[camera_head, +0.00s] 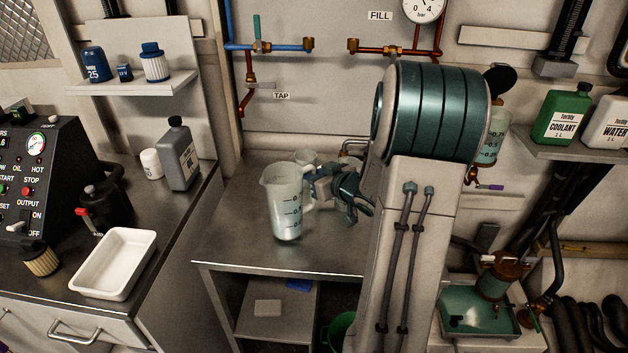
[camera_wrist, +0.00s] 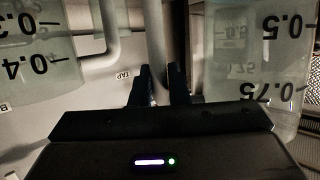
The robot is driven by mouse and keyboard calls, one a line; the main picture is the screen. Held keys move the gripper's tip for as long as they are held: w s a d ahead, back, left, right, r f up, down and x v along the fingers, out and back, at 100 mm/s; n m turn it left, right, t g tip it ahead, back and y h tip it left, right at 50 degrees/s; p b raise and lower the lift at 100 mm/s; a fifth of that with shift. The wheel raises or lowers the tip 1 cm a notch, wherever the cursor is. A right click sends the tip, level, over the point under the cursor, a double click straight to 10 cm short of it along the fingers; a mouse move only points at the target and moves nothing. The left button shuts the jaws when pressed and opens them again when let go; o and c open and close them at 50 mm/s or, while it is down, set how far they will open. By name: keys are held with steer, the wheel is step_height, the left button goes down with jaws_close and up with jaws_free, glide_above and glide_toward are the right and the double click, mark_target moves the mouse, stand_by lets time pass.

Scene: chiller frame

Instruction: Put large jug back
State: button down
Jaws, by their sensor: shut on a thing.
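The large jug (camera_head: 287,205) is a translucent, upright measuring jug with dark level marks, at the front middle of the steel bench. My gripper (camera_head: 318,188) is at its right side and shut on its handle. In the wrist view the large jug (camera_wrist: 262,60) fills the right side, its marks upside down. The fingers (camera_wrist: 158,88) close around the grey upright handle (camera_wrist: 154,40). I cannot tell whether the jug's base touches the bench or is just above it. A smaller jug (camera_head: 306,158) stands behind, partly hidden; a marked jug also shows at left in the wrist view (camera_wrist: 38,55).
The steel bench (camera_head: 235,235) is clear left of the jug. The TAP pipe (camera_head: 249,80) and wall are behind. A grey bottle (camera_head: 178,158) and white tray (camera_head: 115,262) are on the left counter. A marked vessel (camera_head: 492,140) hangs right of my arm.

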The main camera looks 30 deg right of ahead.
steer(key=shift+f, duration=0.55)
steer(key=shift+f, duration=0.25)
steer(key=c, duration=1.4)
jaws_free()
steer(key=shift+r, duration=0.1)
steer(key=shift+r, duration=0.1)
